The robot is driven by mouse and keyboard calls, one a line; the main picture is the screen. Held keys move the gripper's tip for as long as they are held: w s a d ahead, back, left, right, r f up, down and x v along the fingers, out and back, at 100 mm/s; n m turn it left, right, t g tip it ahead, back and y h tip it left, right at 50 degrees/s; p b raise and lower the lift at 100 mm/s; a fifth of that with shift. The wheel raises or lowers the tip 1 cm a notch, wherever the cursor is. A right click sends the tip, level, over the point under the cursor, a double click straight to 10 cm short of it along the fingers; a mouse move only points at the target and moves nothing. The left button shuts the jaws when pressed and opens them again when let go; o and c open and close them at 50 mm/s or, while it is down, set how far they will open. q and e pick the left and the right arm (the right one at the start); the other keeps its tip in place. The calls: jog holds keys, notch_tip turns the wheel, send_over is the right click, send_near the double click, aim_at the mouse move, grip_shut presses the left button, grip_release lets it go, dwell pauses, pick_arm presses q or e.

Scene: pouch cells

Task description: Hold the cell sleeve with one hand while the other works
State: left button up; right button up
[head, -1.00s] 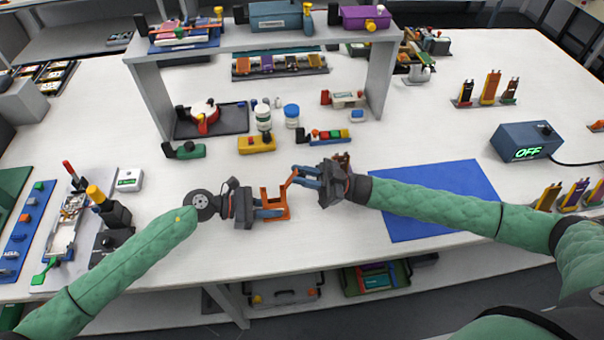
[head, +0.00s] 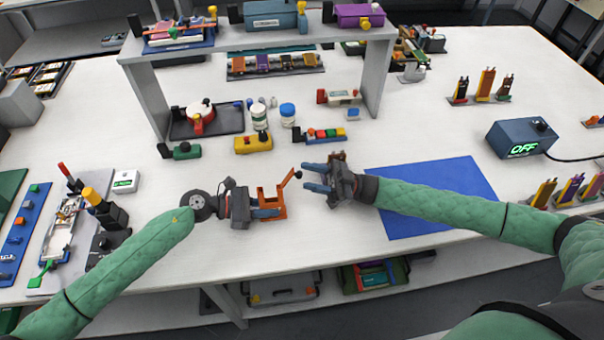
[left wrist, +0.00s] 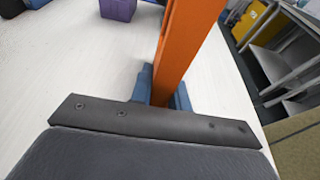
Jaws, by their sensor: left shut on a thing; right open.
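My left gripper (head: 267,207) is shut on this frame from the left. In the left wrist view an orange upright (left wrist: 183,45) rises between the blue fingers (left wrist: 162,95). Whether the frame touches the table is hard to tell.
A blue mat (head: 430,195) lies under my right forearm. A grey shelf (head: 150,95) spans the back. A yellow block (head: 253,144) and small parts lie behind the grippers. A fixture (head: 65,225) stands at the left.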

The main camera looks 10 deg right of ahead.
jog(key=d, duration=1.1)
jog(key=shift+d, duration=0.2)
pick_arm(q)
jog(key=o, duration=0.8)
